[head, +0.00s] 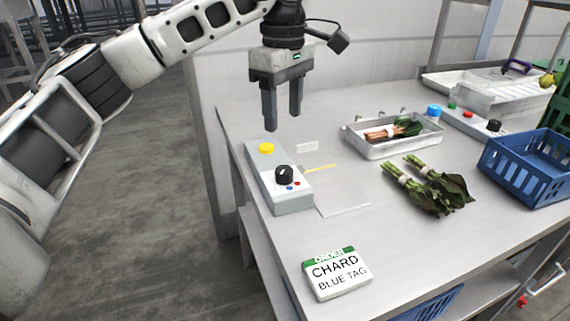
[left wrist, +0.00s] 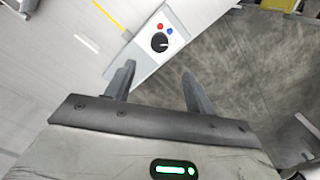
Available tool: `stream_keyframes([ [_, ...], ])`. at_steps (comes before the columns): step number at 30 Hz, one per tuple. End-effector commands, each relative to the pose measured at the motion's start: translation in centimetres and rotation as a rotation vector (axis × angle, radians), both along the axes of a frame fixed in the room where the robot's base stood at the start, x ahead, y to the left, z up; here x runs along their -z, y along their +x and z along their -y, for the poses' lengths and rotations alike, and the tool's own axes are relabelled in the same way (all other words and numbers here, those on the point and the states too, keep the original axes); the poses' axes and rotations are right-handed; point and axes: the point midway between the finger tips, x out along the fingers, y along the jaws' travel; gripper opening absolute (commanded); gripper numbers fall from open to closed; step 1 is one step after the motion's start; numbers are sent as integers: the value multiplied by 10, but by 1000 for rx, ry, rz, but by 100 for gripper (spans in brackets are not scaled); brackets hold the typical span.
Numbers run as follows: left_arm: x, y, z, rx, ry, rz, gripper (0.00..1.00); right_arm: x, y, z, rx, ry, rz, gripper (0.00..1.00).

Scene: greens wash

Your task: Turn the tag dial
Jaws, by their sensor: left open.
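The tag dial (head: 284,175) is a black knob with a white pointer mark on a grey control box (head: 292,204) at the table's left edge. Red and blue dots sit beside the knob, and a yellow button (head: 266,148) is on the box's far end. The dial also shows in the left wrist view (left wrist: 159,42), beyond the fingers. My left gripper (head: 282,125) is open and empty, pointing down above the table near the box's far end, apart from the dial. It also shows in the left wrist view (left wrist: 157,85). My right gripper is not seen.
An order card (head: 338,273) reads "CHARD BLUE TAG". Bunches of greens (head: 430,187) lie on the table. A metal tray (head: 372,151) holds a bunch with reddish stems. A blue crate (head: 525,168) stands at right. A pale flat panel (head: 342,197) lies beside the control box.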

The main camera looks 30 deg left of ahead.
Motion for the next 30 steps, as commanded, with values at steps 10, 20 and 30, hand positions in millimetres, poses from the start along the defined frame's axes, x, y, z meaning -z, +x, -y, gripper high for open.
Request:
stream_keyframes([
  [10, 77, -1, 0, -1, -2, -3, 54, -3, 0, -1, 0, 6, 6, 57],
  [20, 115, -1, 1, 0, -4, -1, 54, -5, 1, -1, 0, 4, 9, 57],
  [30, 118, 0, 1, 0, -4, 0, 51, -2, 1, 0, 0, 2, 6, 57],
])
